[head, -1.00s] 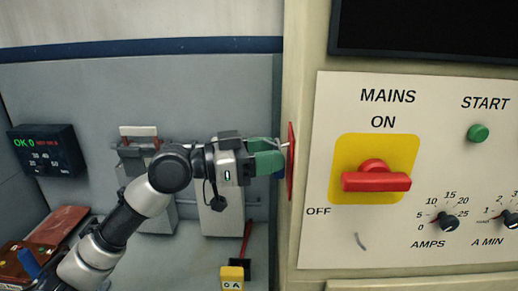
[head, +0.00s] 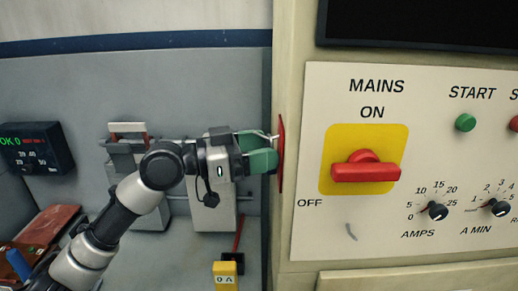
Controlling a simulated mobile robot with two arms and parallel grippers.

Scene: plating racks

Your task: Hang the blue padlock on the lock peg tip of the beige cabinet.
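The beige cabinet (head: 299,100) fills the right of the head view. A thin red plate (head: 281,152) stands on its left side, seen almost edge-on. My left gripper (head: 266,151), with green fingers, is at this plate, its tips very close to it. A thin pale metal loop (head: 266,134), which looks like the padlock's shackle, shows at the top of the fingers and reaches towards the plate. The padlock's blue body is hidden by the fingers. The gripper appears shut on it. I cannot make out the peg tip or whether the shackle is around it. My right gripper is not in view.
The cabinet front has a red switch (head: 366,170) on a yellow plate, a green START button (head: 465,122) and knobs. A dark display (head: 38,148) and a yellow box (head: 228,270) with a red lever are at left. A brown box (head: 45,228) is lower left.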

